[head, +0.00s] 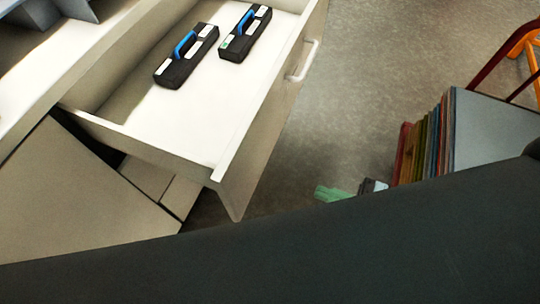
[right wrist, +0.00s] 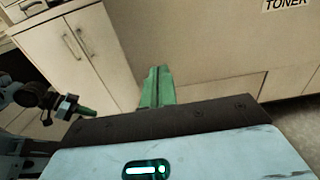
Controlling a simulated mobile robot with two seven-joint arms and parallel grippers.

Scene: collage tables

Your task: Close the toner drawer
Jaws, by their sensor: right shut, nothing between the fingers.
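The toner drawer (head: 228,165) is pulled open in the head view, with a pale handle (head: 303,62) on its front. Two black toner cartridges with blue grips, one on the left (head: 187,55) and one on the right (head: 245,33), lie inside. My right gripper (head: 330,193) is shut and empty, apart from the drawer front, over the floor side. Its green fingers (right wrist: 156,88) point at a pale panel (right wrist: 215,50) with a TONER label (right wrist: 287,4) in the right wrist view. What seems to be my left gripper (right wrist: 85,112) shows partly at the left there.
A stack of coloured sheets or boards (head: 436,145) stands at the right, beside a red and orange frame (head: 518,45). Grey floor (head: 365,75) lies open in front of the drawer. Cabinet doors (right wrist: 75,45) with handles show in the right wrist view. My dark arm covers the bottom of the head view.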

